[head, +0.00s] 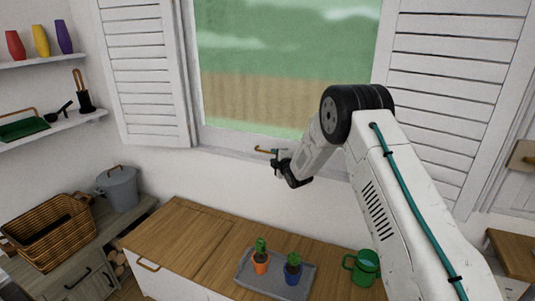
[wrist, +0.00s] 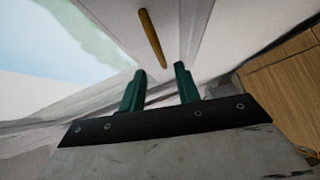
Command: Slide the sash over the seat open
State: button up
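The window sash (head: 285,70) is a white-framed pane above the wooden window seat (head: 190,235), with green and brown scenery behind the glass. A thin brass handle (head: 264,150) shows at its lower edge, and it also shows as a slanted bar in the wrist view (wrist: 152,38). My gripper (head: 277,158) is at the sill, close to the handle. In the wrist view, its two green fingers (wrist: 160,73) are apart with nothing held. The handle's near end appears between the fingertips; I cannot tell whether it touches them. My arm hides part of the window's right side.
White louvred shutters stand left (head: 145,70) and right (head: 440,90) of the window. A grey tray (head: 242,285) with two potted plants and a green mug (head: 362,267) stand on the seat. A wicker basket (head: 50,235) and grey pot (head: 118,188) are at left.

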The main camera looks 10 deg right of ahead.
aim_at(268, 152)
jog(key=x, duration=0.7)
jog(key=shift+w+a+f, duration=0.1)
jog(key=shift+w, duration=0.25)
jog(key=shift+c, duration=0.3)
grip_shut()
